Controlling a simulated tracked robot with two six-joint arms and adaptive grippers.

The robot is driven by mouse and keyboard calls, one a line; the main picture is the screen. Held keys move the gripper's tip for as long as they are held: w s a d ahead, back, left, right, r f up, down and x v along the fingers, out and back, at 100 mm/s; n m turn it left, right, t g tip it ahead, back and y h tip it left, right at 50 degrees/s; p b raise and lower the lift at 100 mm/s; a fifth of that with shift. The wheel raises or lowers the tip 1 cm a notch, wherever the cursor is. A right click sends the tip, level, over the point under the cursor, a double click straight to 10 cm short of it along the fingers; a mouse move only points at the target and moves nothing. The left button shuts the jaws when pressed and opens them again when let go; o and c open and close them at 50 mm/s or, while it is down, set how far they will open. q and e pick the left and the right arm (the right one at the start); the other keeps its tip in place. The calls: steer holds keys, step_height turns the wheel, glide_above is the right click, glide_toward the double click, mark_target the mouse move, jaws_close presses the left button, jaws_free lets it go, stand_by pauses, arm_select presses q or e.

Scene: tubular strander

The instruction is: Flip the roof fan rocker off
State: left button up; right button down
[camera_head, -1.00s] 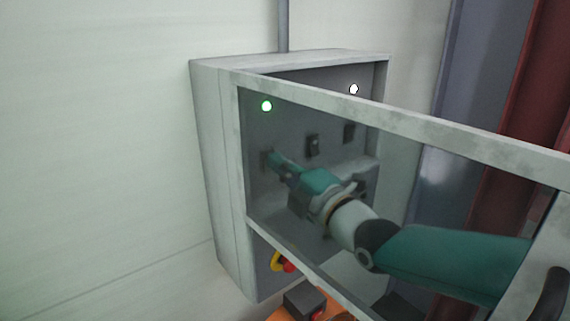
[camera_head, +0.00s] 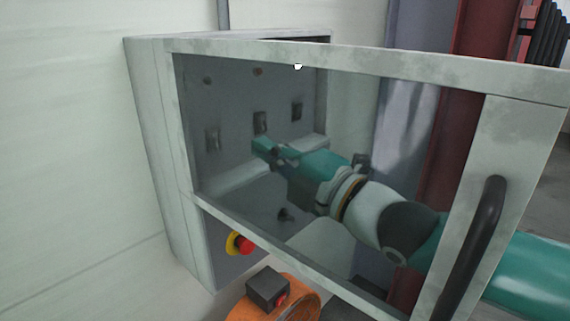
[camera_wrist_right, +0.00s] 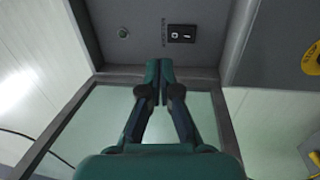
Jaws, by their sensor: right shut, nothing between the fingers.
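In the head view, three dark rockers stand in a row on the grey panel inside the cabinet: a left one (camera_head: 212,139), a middle one (camera_head: 260,122) and a right one (camera_head: 297,111). Their labels are unreadable there, so I cannot tell which is the roof fan's. My right gripper (camera_head: 258,144) is shut and empty, its tips just below the middle rocker. In the right wrist view, the shut fingertips (camera_wrist_right: 159,66) are below a black rocker (camera_wrist_right: 182,33) marked 0 and I, apart from it in the picture. A dark lamp (camera_wrist_right: 124,32) is beside it. My left gripper is out of view.
The cabinet's open door has a pale frame (camera_head: 370,65) and a black handle (camera_head: 482,240); my right arm shows through its pane. A yellow and red stop button (camera_head: 241,243) sits low on the cabinet. A dark box with a red button (camera_head: 267,288) is below.

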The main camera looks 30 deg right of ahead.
steer(key=s, duration=0.2)
steer(key=s+d, duration=0.1)
steer(key=shift+s+d+r, duration=0.1)
steer(key=shift+r, duration=0.15)
